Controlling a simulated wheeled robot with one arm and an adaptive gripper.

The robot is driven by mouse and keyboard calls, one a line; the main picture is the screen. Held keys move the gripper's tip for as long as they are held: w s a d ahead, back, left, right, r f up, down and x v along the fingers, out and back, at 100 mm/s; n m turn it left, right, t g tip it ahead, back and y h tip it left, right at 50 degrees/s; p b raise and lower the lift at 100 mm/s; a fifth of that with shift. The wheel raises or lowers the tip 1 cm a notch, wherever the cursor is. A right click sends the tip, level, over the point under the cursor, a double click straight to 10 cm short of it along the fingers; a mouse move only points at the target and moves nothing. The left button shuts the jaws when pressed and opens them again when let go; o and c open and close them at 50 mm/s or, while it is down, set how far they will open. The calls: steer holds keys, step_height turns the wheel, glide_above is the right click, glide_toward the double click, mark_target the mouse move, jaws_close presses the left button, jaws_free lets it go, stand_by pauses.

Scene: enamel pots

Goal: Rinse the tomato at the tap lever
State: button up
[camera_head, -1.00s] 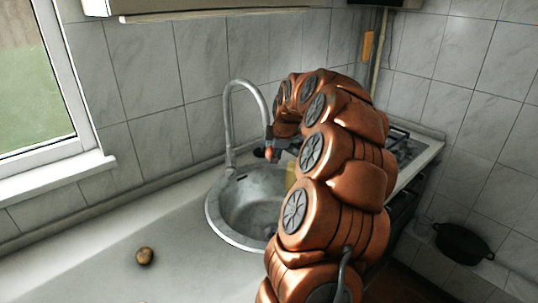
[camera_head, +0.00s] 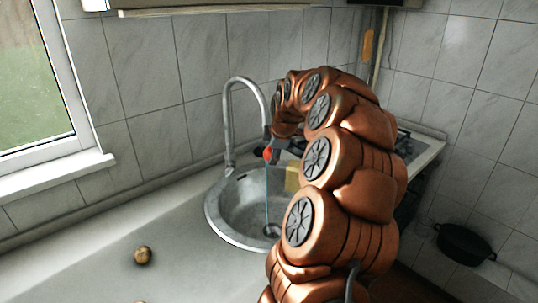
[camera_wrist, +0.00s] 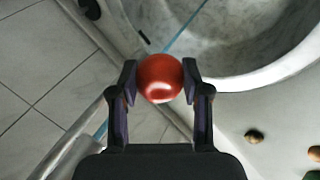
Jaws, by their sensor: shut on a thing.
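A red tomato (camera_head: 267,154) is held by my gripper (camera_head: 271,147) under the tap's spout, above the sink. In the wrist view the tomato (camera_wrist: 160,78) sits between the two dark fingers of my gripper (camera_wrist: 160,80), which are shut on it. The grey curved tap (camera_head: 228,120) rises at the back of the sink; part of it also shows in the wrist view (camera_wrist: 70,148). A thin blue stream of water (camera_head: 267,205) falls below the tomato into the round metal sink (camera_head: 212,215). I cannot make out the tap lever.
A yellow block (camera_head: 292,178) is at the sink's right side, partly behind my arm. A brown potato-like item (camera_head: 143,254) lies on the counter, which is mostly clear at left. A black pot (camera_head: 463,243) stands low at the right. A window is at the left.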

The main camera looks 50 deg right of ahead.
steer(key=s+a+b, duration=0.3)
steer(key=s, duration=0.2)
steer(key=shift+s+b, duration=0.35)
steer(key=shift+s, duration=0.05)
stand_by(1.4)
steer(key=s+a+r+b, duration=0.1)
steer(key=s+a+r, duration=0.1)
steer(key=s+r, duration=0.2)
steer(key=shift+s, duration=0.25)
stand_by(0.5)
steer(key=shift+a, duration=0.1)
